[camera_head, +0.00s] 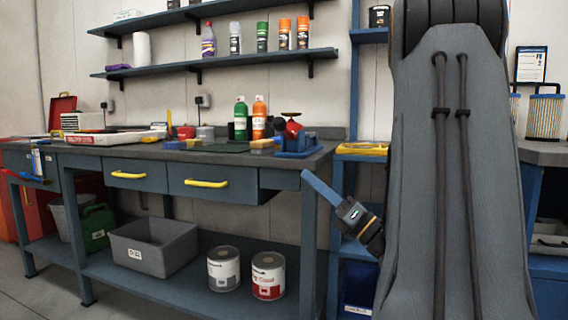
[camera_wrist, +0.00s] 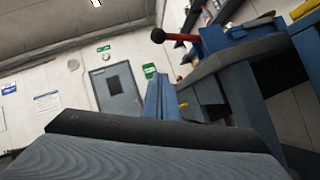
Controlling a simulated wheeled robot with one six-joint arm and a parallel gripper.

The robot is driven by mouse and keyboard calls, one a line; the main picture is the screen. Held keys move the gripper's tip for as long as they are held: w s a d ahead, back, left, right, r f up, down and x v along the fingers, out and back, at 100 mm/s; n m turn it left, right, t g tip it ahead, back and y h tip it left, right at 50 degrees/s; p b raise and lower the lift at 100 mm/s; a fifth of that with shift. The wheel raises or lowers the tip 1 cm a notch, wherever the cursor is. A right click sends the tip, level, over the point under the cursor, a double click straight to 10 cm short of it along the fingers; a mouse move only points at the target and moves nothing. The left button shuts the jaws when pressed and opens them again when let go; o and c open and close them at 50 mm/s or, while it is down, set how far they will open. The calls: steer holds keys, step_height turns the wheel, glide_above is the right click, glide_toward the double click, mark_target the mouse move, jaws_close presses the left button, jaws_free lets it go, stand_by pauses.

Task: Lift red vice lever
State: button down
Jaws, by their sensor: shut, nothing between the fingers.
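A blue vice (camera_head: 297,145) stands on the right end of the workbench, with its red lever (camera_head: 291,115) on top. In the wrist view the vice (camera_wrist: 238,36) is at the upper right, tilted in the picture. Its red lever (camera_wrist: 182,37) reaches out to the left and ends in a dark knob. My gripper (camera_head: 308,174) is at the bench's right front corner, below and in front of the vice. Its blue fingers are together in the wrist view (camera_wrist: 160,78), empty, below the lever and apart from it.
The workbench (camera_head: 115,150) has two yellow-handled drawers. Green and orange bottles (camera_head: 259,118) stand left of the vice. A grey bin (camera_head: 155,247) and two paint cans (camera_head: 268,276) sit on the lower shelf. A blue rack (camera_head: 352,90) stands right of the bench.

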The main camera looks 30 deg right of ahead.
mark_target(286, 131)
steer(key=w+a+r+n+y+p, duration=0.1)
steer(key=w+a+r, duration=0.1)
steer(key=w+r, duration=0.6)
steer(key=shift+r+p, duration=0.3)
steer(key=shift+r, duration=0.15)
steer(key=shift+r, duration=0.1)
stand_by(0.4)
